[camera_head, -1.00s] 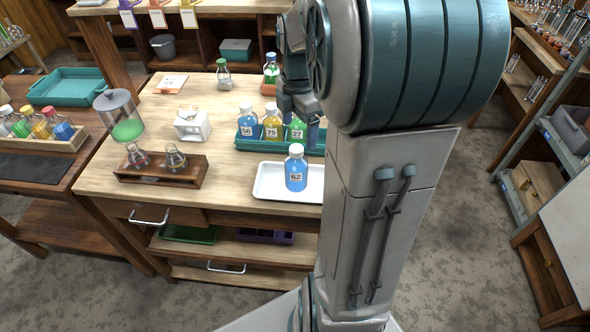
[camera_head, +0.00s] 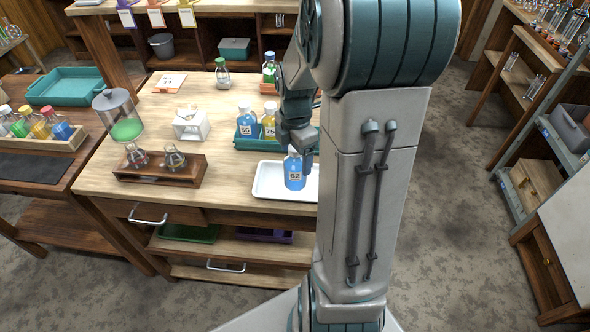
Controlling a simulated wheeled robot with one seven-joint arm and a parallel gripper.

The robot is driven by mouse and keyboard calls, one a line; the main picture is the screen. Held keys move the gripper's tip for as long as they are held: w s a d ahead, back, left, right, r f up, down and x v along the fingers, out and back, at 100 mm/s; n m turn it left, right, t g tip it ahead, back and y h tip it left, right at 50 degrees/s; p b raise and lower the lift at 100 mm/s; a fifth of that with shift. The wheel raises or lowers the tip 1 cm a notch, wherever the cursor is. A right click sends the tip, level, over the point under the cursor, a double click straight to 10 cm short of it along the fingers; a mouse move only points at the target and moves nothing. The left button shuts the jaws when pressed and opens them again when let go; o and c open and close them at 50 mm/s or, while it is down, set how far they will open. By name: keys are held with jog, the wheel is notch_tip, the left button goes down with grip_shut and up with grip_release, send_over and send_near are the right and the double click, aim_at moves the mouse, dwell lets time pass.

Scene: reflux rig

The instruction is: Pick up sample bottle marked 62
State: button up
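The sample bottle marked 62 (camera_head: 294,176) holds blue liquid and stands upright on a white tray (camera_head: 268,188) near the front of the wooden table. My gripper (camera_head: 302,152) is at the top of this bottle and covers part of its white cap. Its fingers are small and partly hidden, so I cannot tell whether they are open or closed on the cap.
A teal rack (camera_head: 242,143) behind the tray holds bottles marked 56 (camera_head: 247,125) and 75 (camera_head: 268,126). A wooden rack with small flasks (camera_head: 160,178) stands at left. My arm hides the table's right side.

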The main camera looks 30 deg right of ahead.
jog(key=c, duration=1.5)
jog(key=shift+r, duration=0.1)
jog(key=shift+c, duration=0.2)
